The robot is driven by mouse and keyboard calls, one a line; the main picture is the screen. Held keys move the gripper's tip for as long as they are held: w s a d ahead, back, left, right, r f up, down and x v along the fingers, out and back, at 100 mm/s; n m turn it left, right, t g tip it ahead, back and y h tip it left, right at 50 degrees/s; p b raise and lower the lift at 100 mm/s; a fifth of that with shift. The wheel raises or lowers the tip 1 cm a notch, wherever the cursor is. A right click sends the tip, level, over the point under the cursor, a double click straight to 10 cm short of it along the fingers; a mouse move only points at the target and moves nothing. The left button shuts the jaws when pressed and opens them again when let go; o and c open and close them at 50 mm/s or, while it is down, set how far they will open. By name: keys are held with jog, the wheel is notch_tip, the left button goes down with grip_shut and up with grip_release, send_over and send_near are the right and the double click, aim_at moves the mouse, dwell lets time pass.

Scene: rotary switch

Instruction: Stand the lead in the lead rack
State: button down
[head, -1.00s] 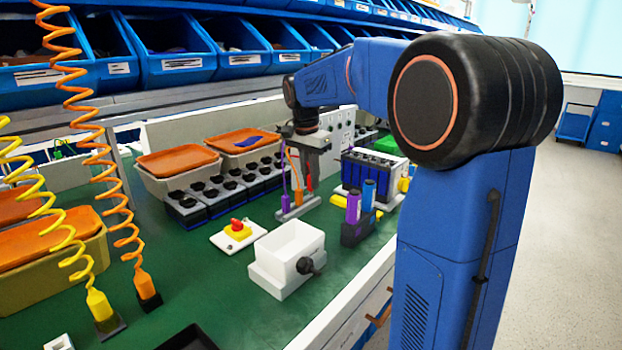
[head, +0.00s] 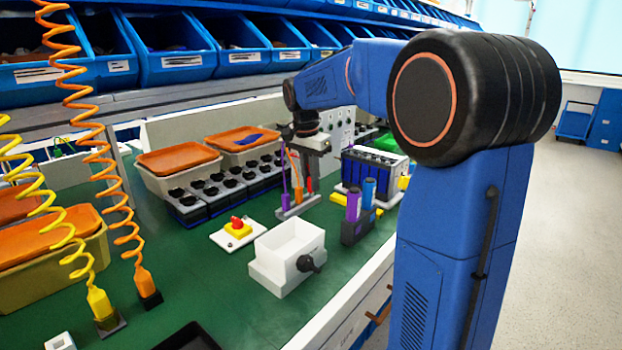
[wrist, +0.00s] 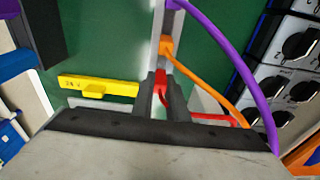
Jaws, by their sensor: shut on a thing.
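The red lead's plug (head: 309,185) is upright at the right end of the grey lead rack (head: 300,209). My gripper (wrist: 160,92) is shut on the red lead (wrist: 161,78), and its cable bends off to the right in the wrist view. A purple lead (head: 285,201) and an orange lead (head: 298,196) stand in the rack beside it. Their cables arc right in the wrist view. Whether the red plug is seated in the rack or just above it, I cannot tell.
A yellow bar (wrist: 100,87) lies beside the rack. A dark holder (head: 355,231) with purple and blue cylinders stands to the right. A white box with a black knob (head: 287,258) and a red-yellow switch (head: 238,229) are in front. A panel of black knobs (wrist: 296,45) is close by.

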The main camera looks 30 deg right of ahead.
jog(key=shift+f, duration=0.65)
jog(key=c, duration=1.7)
grip_release()
jog(key=shift+o, duration=0.2)
notch_tip(320, 180, up, 17)
jog(key=a, duration=0.2)
jog(key=shift+s+r, duration=0.15)
jog(key=shift+s, duration=0.3)
